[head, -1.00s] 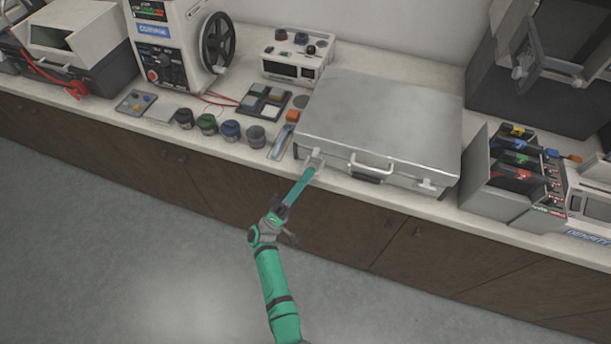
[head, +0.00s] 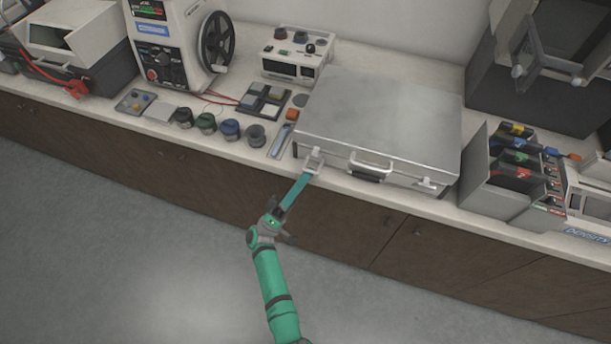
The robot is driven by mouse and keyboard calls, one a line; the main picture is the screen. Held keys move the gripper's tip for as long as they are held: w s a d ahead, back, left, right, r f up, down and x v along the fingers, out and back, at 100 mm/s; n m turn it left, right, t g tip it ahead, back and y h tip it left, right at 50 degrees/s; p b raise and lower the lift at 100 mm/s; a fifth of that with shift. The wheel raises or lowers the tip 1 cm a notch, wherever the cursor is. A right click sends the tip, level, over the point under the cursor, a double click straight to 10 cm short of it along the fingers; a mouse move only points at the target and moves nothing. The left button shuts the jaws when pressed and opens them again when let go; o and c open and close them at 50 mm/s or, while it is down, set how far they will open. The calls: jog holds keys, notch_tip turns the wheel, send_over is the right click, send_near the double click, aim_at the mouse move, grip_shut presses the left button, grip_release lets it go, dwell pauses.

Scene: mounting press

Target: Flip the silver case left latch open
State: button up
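The silver case (head: 380,115) lies closed on the counter, its front side facing me, with a white handle (head: 370,166) in the middle of that side. The right latch (head: 427,184) shows as a small pale piece on the front. My gripper (head: 313,163) is at the left end of the case's front, right at the left latch. The latch is mostly hidden behind the gripper, so I cannot tell whether it is flipped or whether the fingers touch it. The fingers are too small to tell if they are open or shut.
Several dark-lidded jars (head: 229,130) and a tray of square samples (head: 266,101) stand left of the case. A grey rack with colored items (head: 510,175) stands close on its right. The floor in front is clear.

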jog(key=v, duration=0.9)
jog(key=shift+f, duration=0.25)
jog(key=shift+s+a, duration=0.1)
jog(key=shift+s, duration=0.05)
jog(key=s+d+f+n+g+y, duration=0.25)
jog(key=s+d+f+y, duration=0.35)
jog(key=f, duration=0.5)
jog(key=s+d+f+n+g+y, duration=0.1)
jog(key=s+d+f+g+y, duration=0.3)
jog(key=s+d+f, duration=0.5)
jog(key=s+a+f+g+y, duration=0.2)
jog(key=s+a+f+y, duration=0.1)
jog(key=s+f+y, duration=0.25)
jog(key=s+a+r+m+t+y, duration=0.2)
jog(key=s+a+r+y, duration=0.35)
jog(key=s+r, duration=0.3)
notch_tip(320, 180, up, 24)
jog(key=s+m+t, duration=0.1)
jog(key=m+t, duration=0.3)
jog(key=t, duration=0.1)
jog(key=shift+s, duration=0.25)
